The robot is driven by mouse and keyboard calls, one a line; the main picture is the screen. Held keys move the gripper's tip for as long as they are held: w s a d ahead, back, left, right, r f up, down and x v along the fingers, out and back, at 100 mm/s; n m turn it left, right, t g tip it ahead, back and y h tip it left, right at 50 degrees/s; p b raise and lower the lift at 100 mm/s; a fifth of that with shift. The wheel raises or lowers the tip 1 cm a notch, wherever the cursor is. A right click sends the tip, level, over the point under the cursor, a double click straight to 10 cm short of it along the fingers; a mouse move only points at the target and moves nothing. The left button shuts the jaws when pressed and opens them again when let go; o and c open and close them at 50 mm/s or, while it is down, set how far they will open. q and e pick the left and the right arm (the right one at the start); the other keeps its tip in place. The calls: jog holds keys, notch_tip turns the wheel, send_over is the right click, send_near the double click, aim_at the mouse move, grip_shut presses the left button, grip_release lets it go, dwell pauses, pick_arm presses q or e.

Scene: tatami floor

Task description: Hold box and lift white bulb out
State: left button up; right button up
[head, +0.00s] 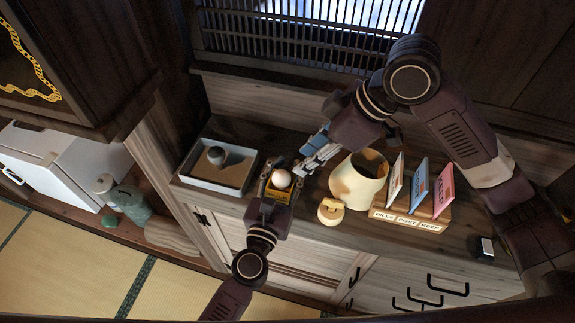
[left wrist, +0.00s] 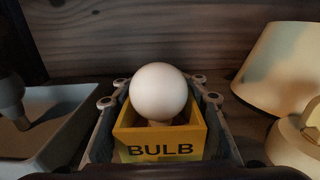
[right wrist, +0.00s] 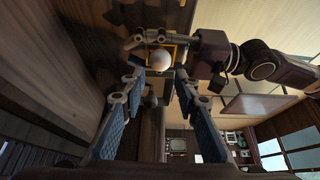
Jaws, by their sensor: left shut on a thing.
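The white bulb (left wrist: 158,92) sits upright in the yellow box (left wrist: 158,143) marked BULB, its round top above the rim. The bulb (head: 281,179) and box (head: 278,196) stand on the wooden counter in the head view. My left gripper (head: 278,186) is shut on the box, one finger along each side, as the left wrist view shows. My right gripper (head: 310,163) is just up and right of the bulb, apart from it. In the right wrist view its fingers (right wrist: 150,85) are spread and empty, with the bulb (right wrist: 135,59) beyond their tips.
A grey tray (head: 194,178) with a grey round-headed object (head: 217,156) lies left of the box. A cream lampshade-like piece (head: 358,178), a small yellow object (head: 331,211) and a card holder (head: 409,222) with several cards stand to the right. A slatted window (head: 300,45) is behind.

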pick_arm(q)
jog(key=shift+c, duration=0.7)
jog(key=shift+c, duration=0.2)
